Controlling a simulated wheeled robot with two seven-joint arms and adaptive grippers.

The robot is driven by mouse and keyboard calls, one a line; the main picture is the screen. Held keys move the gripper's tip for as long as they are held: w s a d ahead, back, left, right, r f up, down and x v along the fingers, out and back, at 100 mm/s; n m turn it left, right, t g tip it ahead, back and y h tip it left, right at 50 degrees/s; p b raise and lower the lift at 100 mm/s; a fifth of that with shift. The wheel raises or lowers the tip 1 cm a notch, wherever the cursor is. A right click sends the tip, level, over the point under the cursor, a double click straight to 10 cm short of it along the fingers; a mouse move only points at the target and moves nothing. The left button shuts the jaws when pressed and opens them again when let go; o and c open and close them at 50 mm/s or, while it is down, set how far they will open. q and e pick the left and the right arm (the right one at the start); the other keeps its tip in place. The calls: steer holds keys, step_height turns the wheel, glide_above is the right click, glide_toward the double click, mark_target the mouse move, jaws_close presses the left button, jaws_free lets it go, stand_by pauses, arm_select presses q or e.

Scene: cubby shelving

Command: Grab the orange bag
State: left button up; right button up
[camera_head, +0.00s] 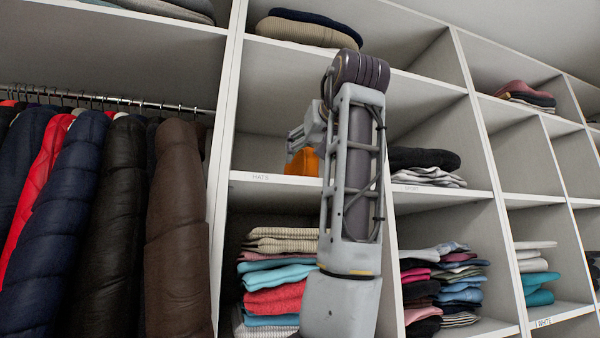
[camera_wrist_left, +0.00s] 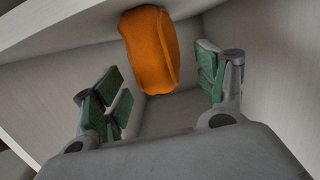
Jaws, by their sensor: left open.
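The orange bag (camera_head: 303,162) sits in the cubby labelled HATS in the head view, partly hidden behind my left arm. It shows fully in the left wrist view (camera_wrist_left: 150,50), at the upper middle, against the pale cubby walls. My left gripper (camera_wrist_left: 165,90) is open, with green-padded fingers on either side of the view. The bag lies beyond and between the fingertips, and neither finger visibly touches it. In the head view the left gripper (camera_head: 300,138) is at the cubby opening, mostly hidden by my arm. My right gripper is in neither view.
White shelf dividers (camera_head: 225,130) and the shelf edge (camera_head: 275,180) bound the cubby closely. Folded clothes (camera_head: 275,275) fill the cubby below. Dark and grey folded clothes (camera_head: 425,165) lie in the cubby to the right. Jackets (camera_head: 75,200) hang at left.

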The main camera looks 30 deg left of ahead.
arm_select(q)
steer(key=shift+a, duration=0.1)
steer(key=shift+w+a, duration=0.15)
steer(key=shift+w+a+r+p, duration=0.15)
steer(key=shift+w+a+p, duration=0.5)
steer(key=shift+a, duration=0.2)
steer(key=shift+p+x, duration=0.4)
steer(key=shift+x, duration=0.75)
steer(key=shift+w+a, duration=0.1)
steer(key=shift+a, duration=0.15)
steer(key=shift+d, duration=0.1)
steer(key=shift+c, duration=0.5)
